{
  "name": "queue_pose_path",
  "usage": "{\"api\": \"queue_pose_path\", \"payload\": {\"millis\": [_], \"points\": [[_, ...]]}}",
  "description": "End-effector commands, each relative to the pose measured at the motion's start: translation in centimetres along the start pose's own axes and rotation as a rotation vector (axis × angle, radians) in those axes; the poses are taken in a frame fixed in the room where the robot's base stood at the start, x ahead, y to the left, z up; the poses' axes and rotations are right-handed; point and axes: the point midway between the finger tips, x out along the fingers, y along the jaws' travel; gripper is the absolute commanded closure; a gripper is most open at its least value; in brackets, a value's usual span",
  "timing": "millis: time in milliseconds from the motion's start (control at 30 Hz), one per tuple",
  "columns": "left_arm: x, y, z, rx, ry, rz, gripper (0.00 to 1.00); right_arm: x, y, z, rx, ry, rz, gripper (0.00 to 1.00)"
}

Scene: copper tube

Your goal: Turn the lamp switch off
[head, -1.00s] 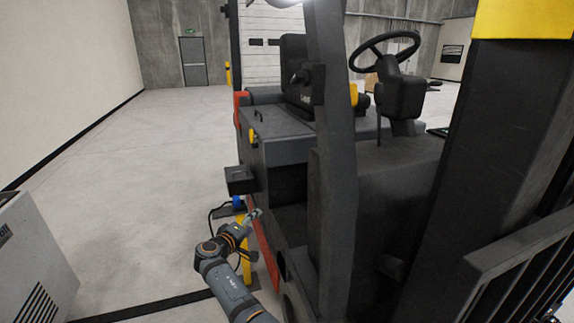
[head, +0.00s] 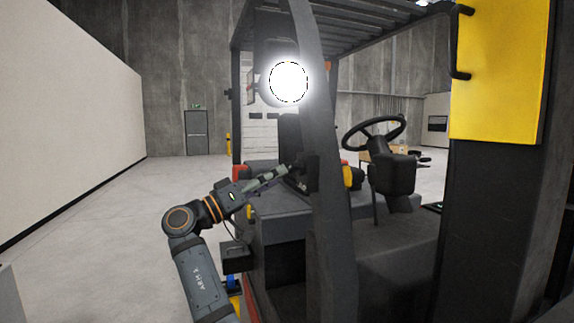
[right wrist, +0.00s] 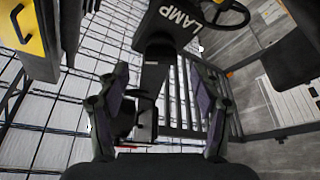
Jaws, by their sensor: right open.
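The lamp (head: 288,82) glows bright white high on the forklift's front post. A small dark box (head: 312,173) sits on that post below the lamp. My right gripper (head: 286,171) is raised to the left of this box, its tips close to it; I cannot tell whether they touch. In the right wrist view, a dark casing marked LAMP (right wrist: 180,20) is at the top centre. A dark stem (right wrist: 152,85) runs down from it, appearing between the spread fingers of my open gripper (right wrist: 160,90). The switch's exact position is unclear. My left gripper is not in view.
The forklift's dark post (head: 328,220) stands just right of my gripper. The steering wheel (head: 374,133) is behind it, and a yellow panel (head: 497,75) is at the upper right. Open floor (head: 110,225) lies to the left.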

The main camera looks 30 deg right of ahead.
Motion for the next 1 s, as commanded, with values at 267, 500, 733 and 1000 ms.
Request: {"api": "queue_pose_path", "payload": {"millis": [267,500,733,1000], "points": [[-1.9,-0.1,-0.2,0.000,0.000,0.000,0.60,4.1,0.1,-0.1,-0.002,0.000,0.000,0.34],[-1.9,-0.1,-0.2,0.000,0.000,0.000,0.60,4.5,-0.1,0.0,-0.002,0.000,-0.001,0.34],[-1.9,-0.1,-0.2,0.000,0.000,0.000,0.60,4.4,-0.1,0.0,-0.002,0.000,-0.001,0.54],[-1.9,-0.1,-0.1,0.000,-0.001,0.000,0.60,4.4,-0.1,0.0,-0.001,0.001,-0.002,0.88]]}}
